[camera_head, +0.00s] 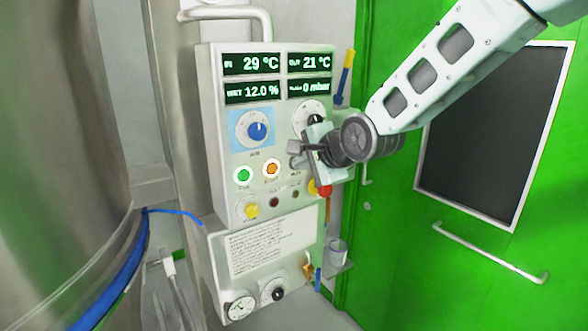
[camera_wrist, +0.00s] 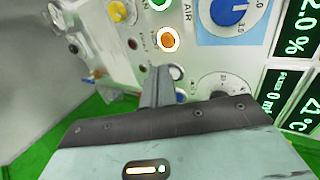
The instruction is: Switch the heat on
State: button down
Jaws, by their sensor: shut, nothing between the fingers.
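The control panel (camera_head: 215,130) is a pale box with lit displays, knobs and buttons. An orange button (camera_head: 271,169) with a bright ring sits in its button row; its label is too small to read surely. It also shows in the wrist view (camera_wrist: 168,40), just beyond my fingertips. My gripper (camera_head: 297,156) is shut and empty in front of the panel's right half. In the wrist view its fingers (camera_wrist: 158,74) point at the panel beside a pale-ringed button (camera_wrist: 177,72), which they partly cover. Whether they touch the panel cannot be told.
A green button (camera_head: 243,175) is left of the orange one. A blue AIR knob (camera_head: 257,130) is above; a white dial (camera_head: 306,112) is partly behind my gripper. A steel vessel (camera_head: 60,150) stands left.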

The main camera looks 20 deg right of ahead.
jog(key=shift+v, duration=1.1)
jog(key=s+a+f+n+g, duration=0.3)
jog(key=s+a+f+n, duration=0.1)
jog(key=s+n, duration=0.25)
jog(key=s+a+f+n+g, duration=0.3)
jog(key=s+a+f+n, duration=0.15)
jog(key=s, duration=0.35)
jog(key=s+f+n+g+h, duration=0.2)
jog(key=s+n+g, duration=0.3)
jog(key=s+n, duration=0.6)
jog(key=s+f, duration=0.1)
jog(key=s, duration=0.5)
jog(key=shift+s+d+n+g+h, duration=0.2)
jog(key=shift+s+n+g+h, duration=0.1)
jog(key=shift+s+n, duration=0.1)
jog(key=shift+w, duration=0.1)
